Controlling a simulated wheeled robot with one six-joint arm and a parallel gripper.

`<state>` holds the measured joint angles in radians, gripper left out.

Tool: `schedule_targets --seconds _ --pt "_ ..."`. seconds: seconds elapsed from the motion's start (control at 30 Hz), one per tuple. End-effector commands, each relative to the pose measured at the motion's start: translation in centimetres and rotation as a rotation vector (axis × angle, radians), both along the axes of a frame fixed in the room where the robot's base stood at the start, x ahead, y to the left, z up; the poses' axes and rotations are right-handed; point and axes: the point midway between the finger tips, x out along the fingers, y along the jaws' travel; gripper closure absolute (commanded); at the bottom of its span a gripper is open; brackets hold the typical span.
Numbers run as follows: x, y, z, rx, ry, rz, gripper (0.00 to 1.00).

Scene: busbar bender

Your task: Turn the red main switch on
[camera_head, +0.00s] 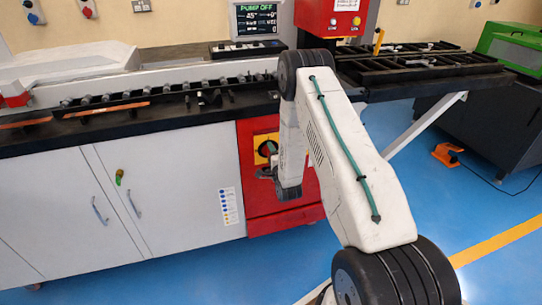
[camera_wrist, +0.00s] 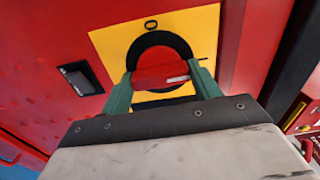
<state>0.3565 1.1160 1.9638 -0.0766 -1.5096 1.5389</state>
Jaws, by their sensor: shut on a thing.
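The red main switch (camera_wrist: 158,74) fills the middle of the wrist view. It is a red knob on a black disc over a yellow plate (camera_wrist: 111,45), with an "O" mark above it. The handle lies nearly level in that view, its white mark toward the right. My gripper (camera_wrist: 161,73) has one green finger at each end of the handle and is shut on it. In the head view the yellow plate (camera_head: 258,157) shows on the red cabinet panel, partly hidden by my gripper (camera_head: 267,160). A screen (camera_head: 257,18) reads "PUMP OFF".
A dark recess (camera_wrist: 81,78) is left of the yellow plate. White cabinet doors (camera_head: 165,185) with handles stand left of the red panel. The black machine bed (camera_head: 420,68) overhangs at the right. Blue floor is open in front, with an orange pedal (camera_head: 447,154) at the right.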

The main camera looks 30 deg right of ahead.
Motion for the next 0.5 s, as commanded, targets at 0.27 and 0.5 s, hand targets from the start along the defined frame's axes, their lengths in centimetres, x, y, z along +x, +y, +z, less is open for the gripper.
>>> schedule_targets --seconds 0.27,0.5 --pt "-0.05 0.05 -0.08 0.048 -0.012 0.001 0.61" --pt "-0.06 0.05 -0.09 0.051 -0.013 0.001 0.61"
